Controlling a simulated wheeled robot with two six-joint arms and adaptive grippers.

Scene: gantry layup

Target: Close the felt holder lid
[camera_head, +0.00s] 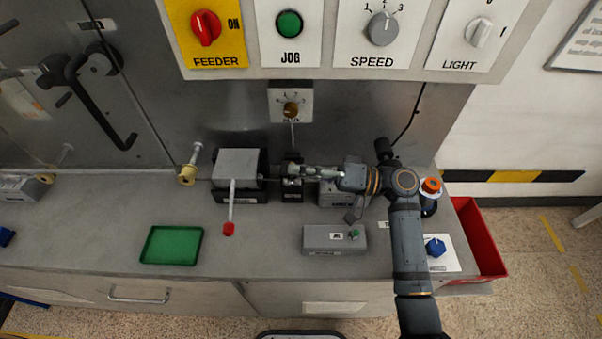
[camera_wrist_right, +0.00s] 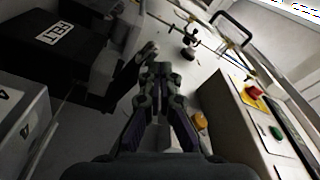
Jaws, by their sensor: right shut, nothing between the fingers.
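In the right wrist view, a black block lettered FELT (camera_wrist_right: 53,32) lies at the upper left, partly cut off by the frame edge. I cannot tell from this view where its lid stands. In the head view, a black box with a grey plate (camera_head: 238,162) stands left of my right gripper. A pale rod with a red knob (camera_head: 228,229) reaches from it towards the front. My right gripper (camera_head: 287,171) is shut and empty, pointing left above a small black fixture (camera_head: 292,194). Its closed fingers (camera_wrist_right: 163,75) also show in the wrist view. My left gripper is out of view.
A grey box (camera_head: 338,198) stands under my right wrist. A grey button box (camera_head: 335,240) and a green tray (camera_head: 172,245) lie nearer the front. The control panel (camera_head: 335,35) overhangs behind. Bench space before the black box is mostly clear.

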